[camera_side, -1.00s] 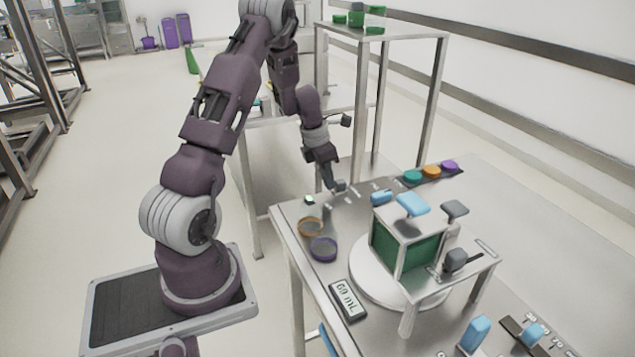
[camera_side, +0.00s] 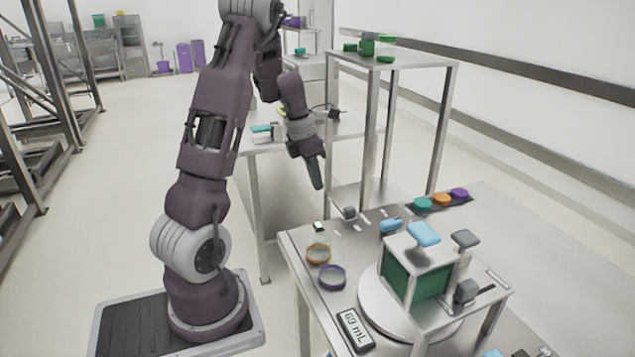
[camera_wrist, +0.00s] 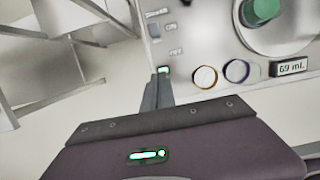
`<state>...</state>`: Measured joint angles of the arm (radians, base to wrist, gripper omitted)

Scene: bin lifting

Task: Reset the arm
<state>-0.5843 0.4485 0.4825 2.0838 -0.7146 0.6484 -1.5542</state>
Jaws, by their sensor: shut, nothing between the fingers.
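My gripper (camera_side: 317,184) hangs in the air in the side view, near the far left corner of the steel table (camera_side: 297,236) and above its level. Its fingers point down and are closed together with nothing visible between them. In the wrist view the closed fingers of my gripper (camera_wrist: 158,88) point toward the table edge. A small grey block (camera_side: 349,212) lies on the table below and to the right of the fingertips, apart from them.
An orange-rimmed dish (camera_side: 318,254), a purple-rimmed dish (camera_side: 332,277) and a "69 mL" display (camera_side: 355,331) lie on the table. A tall metal stand (camera_side: 441,128) rises behind. Open floor lies left of the table.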

